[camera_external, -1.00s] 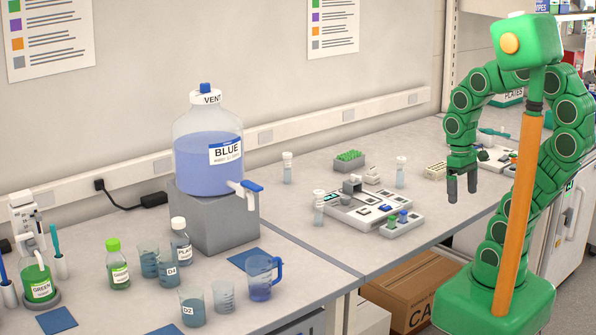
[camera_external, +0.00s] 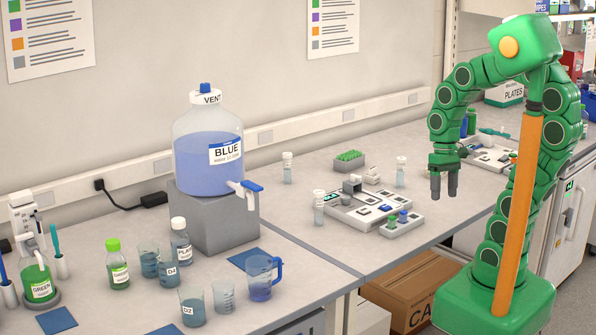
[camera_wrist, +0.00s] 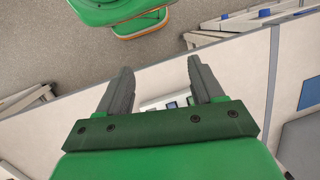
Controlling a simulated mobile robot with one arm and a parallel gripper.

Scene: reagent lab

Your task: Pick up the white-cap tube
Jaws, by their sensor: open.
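Three clear tubes with white caps stand upright on the bench in the external view. One tube (camera_external: 287,170) is at the back, beside the blue carboy. Another tube (camera_external: 319,209) is at the left edge of the instrument. A third tube (camera_external: 401,175) stands behind the instrument's right side, nearest my gripper. My gripper (camera_external: 444,190) hangs open and empty, fingers down, to the right of this third tube and apart from it. In the wrist view my gripper (camera_wrist: 161,78) has its fingers spread with nothing between them; no tube can be made out there.
The white instrument (camera_external: 362,207) lies between the tubes, with a small block (camera_external: 402,223) of blue and green pieces in front. A green-topped rack (camera_external: 348,161) stands behind. The carboy (camera_external: 208,160) is at left. Bare bench lies right of the third tube.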

